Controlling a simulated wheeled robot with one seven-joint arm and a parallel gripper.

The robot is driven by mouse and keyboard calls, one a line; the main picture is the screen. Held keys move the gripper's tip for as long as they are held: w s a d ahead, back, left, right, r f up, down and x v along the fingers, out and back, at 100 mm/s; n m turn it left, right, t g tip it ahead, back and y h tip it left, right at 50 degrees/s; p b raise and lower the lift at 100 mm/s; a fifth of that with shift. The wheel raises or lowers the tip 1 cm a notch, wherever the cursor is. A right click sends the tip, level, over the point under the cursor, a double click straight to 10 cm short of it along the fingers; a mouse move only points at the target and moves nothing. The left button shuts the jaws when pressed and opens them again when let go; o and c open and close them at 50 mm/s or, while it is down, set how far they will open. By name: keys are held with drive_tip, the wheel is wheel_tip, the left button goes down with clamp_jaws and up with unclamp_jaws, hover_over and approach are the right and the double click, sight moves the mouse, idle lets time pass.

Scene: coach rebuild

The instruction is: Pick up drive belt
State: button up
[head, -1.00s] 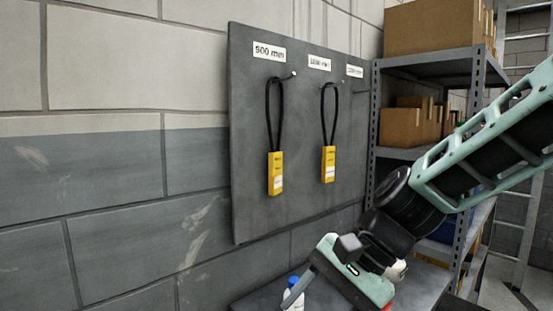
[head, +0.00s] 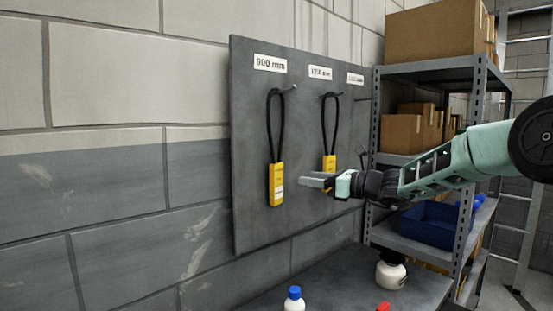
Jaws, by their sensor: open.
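Two black drive belts hang from hooks on a dark grey wall board. The left drive belt (head: 275,122), with a yellow sleeve (head: 276,184), hangs under the label "900 mm" (head: 270,64). The second drive belt (head: 330,125) hangs to its right under a blurred label (head: 320,72); my gripper partly covers the lower end of its yellow sleeve (head: 329,162). My gripper (head: 312,180) is open and empty, pointing left, in front of the board. In the picture it lies between the left belt's sleeve and the second belt's sleeve. Its distance from the board is hard to tell.
A third label (head: 355,79) and hook are at the board's right (head: 245,215). A grey shelf rack (head: 480,75) with cardboard boxes (head: 432,27) and a blue bin (head: 430,226) stands right. Below, a dark bench (head: 335,285) holds a blue-capped bottle (head: 294,300), a red-capped item and a white jar (head: 390,273).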

sight(279, 173)
drive_tip(key=p+x, duration=0.5)
drive_tip(key=x, duration=0.4)
drive_tip(key=shift+d+r+p, duration=0.1)
drive_tip(key=shift+r+p, duration=0.05)
drive_tip(key=shift+p, duration=0.25)
drive_tip(key=shift+w+a, duration=0.4)
drive_tip(key=shift+a, duration=0.1)
drive_tip(key=shift+c, duration=0.3)
drive_tip(key=c, duration=0.9)
drive_tip(key=shift+d, duration=0.1)
